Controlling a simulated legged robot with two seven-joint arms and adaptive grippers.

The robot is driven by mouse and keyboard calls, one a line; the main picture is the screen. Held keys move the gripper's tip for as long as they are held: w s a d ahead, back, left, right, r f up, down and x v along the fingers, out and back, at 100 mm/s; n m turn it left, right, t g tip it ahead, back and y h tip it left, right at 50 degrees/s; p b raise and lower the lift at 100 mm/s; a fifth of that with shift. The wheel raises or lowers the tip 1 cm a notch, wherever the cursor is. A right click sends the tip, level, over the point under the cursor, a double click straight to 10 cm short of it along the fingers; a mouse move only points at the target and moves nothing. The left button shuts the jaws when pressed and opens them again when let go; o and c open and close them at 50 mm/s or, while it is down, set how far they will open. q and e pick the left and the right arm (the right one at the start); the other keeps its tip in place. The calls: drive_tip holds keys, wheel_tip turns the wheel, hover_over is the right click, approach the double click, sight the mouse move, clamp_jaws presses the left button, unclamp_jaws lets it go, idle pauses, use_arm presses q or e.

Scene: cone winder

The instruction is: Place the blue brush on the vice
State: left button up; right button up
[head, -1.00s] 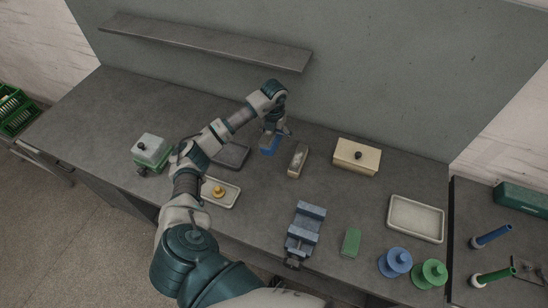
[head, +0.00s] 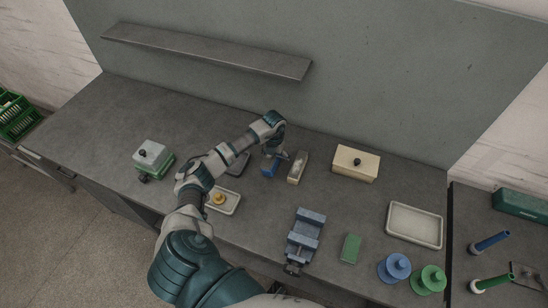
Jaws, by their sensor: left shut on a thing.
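The blue brush (head: 268,170) is in the jaws of my left gripper (head: 272,157), behind the middle of the bench; I cannot tell whether it touches the bench top. My left gripper is shut on it and partly hides it. The blue-grey vice (head: 305,236) stands near the bench's front edge, in front of the brush and a little to the right, with nothing on it. My right gripper is not in view.
A brown-and-grey block (head: 297,167) lies close right of the brush. A dark tray (head: 238,164) is on its left. A cream box (head: 356,163), a green block (head: 350,249), a pale tray (head: 414,225) and spools (head: 394,267) are to the right. A shelf (head: 205,50) hangs on the wall.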

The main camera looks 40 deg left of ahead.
use_arm(q)
drive_tip(key=shift+f, duration=0.35)
drive_tip(key=o, duration=1.5)
drive_tip(key=shift+c, duration=0.2)
